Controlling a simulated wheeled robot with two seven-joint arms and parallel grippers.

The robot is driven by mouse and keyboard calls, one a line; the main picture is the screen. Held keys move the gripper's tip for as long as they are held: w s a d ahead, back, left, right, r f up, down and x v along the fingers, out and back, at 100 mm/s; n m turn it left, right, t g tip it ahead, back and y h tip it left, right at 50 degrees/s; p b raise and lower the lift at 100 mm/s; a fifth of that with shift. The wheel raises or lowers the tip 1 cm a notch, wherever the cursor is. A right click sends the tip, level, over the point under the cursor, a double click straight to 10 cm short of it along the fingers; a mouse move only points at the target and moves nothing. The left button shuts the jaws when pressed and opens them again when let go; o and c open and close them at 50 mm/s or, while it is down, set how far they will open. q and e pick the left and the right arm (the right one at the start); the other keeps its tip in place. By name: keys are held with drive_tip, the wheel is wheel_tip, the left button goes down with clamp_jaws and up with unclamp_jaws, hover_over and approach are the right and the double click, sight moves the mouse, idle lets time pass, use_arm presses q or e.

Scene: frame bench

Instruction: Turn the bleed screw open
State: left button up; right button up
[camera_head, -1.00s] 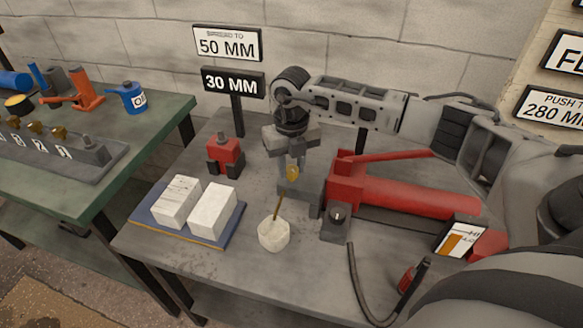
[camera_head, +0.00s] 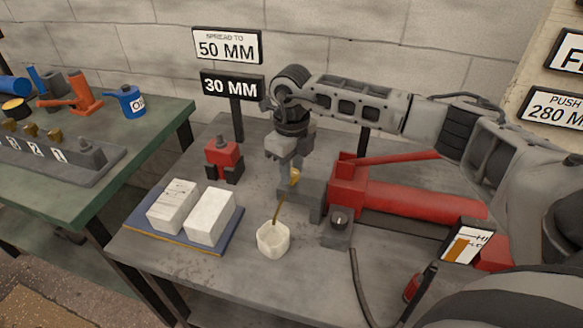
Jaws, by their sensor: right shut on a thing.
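The bleed screw is a small brass piece (camera_head: 294,177) at the left end of the red hydraulic pump (camera_head: 420,201), above a dark grey block (camera_head: 300,195). My right gripper (camera_head: 289,172) comes in from above and is shut on the screw; its fingers hide part of it. A thin brass-coloured tube (camera_head: 278,213) runs from below the screw down into a white cup (camera_head: 273,239) on the grey bench. My left gripper is not in view.
White blocks (camera_head: 209,217) lie on a blue tray (camera_head: 146,236) at the left. A small red and black device (camera_head: 223,159) stands behind them, by the 30 MM sign (camera_head: 232,86). A gauge card (camera_head: 467,243) and black hose (camera_head: 364,290) are at the right.

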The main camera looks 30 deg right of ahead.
sight(292, 172)
drive_tip(key=shift+r, duration=0.1)
drive_tip(key=o, duration=1)
drive_tip(key=shift+c, duration=0.2)
wheel_tip(292, 172, up, 16)
drive_tip(key=shift+b, duration=0.45)
